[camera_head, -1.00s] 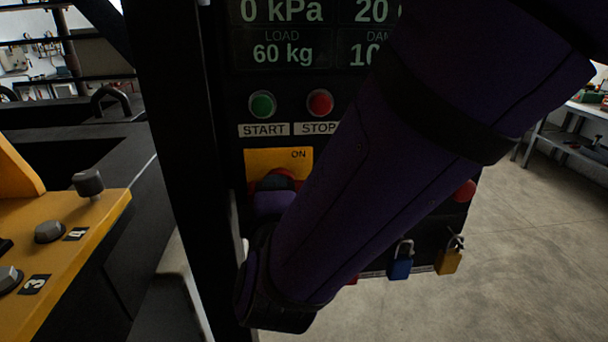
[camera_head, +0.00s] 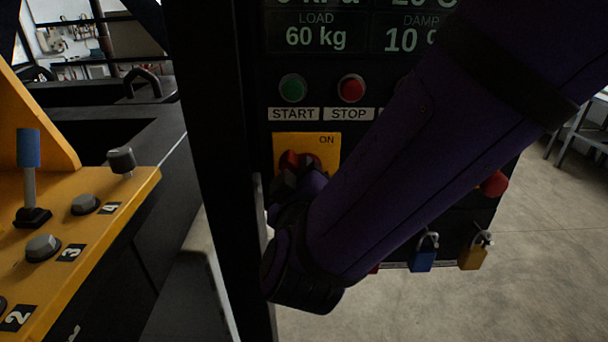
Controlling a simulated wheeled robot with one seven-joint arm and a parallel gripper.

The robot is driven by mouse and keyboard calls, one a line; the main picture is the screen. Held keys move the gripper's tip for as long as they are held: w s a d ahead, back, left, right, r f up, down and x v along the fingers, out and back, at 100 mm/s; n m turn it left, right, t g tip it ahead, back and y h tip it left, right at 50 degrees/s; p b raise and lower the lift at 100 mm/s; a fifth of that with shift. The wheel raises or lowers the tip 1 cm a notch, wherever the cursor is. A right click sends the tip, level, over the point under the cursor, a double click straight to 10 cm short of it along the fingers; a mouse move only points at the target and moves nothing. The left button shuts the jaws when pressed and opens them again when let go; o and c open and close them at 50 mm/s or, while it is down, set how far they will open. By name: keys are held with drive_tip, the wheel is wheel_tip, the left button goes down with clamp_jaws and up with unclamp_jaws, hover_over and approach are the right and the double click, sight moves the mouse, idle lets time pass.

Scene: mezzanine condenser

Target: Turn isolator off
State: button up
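The isolator is a yellow plate (camera_head: 322,147) marked ON at its upper right, with a red rotary knob (camera_head: 290,160) on it. It sits on the dark control panel, below the START and STOP buttons. My gripper (camera_head: 287,181) is at the knob's lower side, with its dark end against or just in front of the red part. My purple forearm and wrist hide the plate's lower part and much of the knob. The fingers are too dark and covered to show whether they are open or shut, and the knob's exact angle is unclear.
A green START button (camera_head: 292,88) and red STOP button (camera_head: 351,88) are above. A red button (camera_head: 493,184), blue padlock (camera_head: 423,254) and yellow padlock (camera_head: 474,252) are at the lower right. A black post (camera_head: 219,170) and yellow lever console (camera_head: 100,210) stand left.

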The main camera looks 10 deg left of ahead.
idle(0.4)
drive_tip(key=o, duration=0.9)
drive_tip(key=v, duration=1.1)
drive_tip(key=shift+d, duration=0.1)
drive_tip(key=shift+w, duration=0.1)
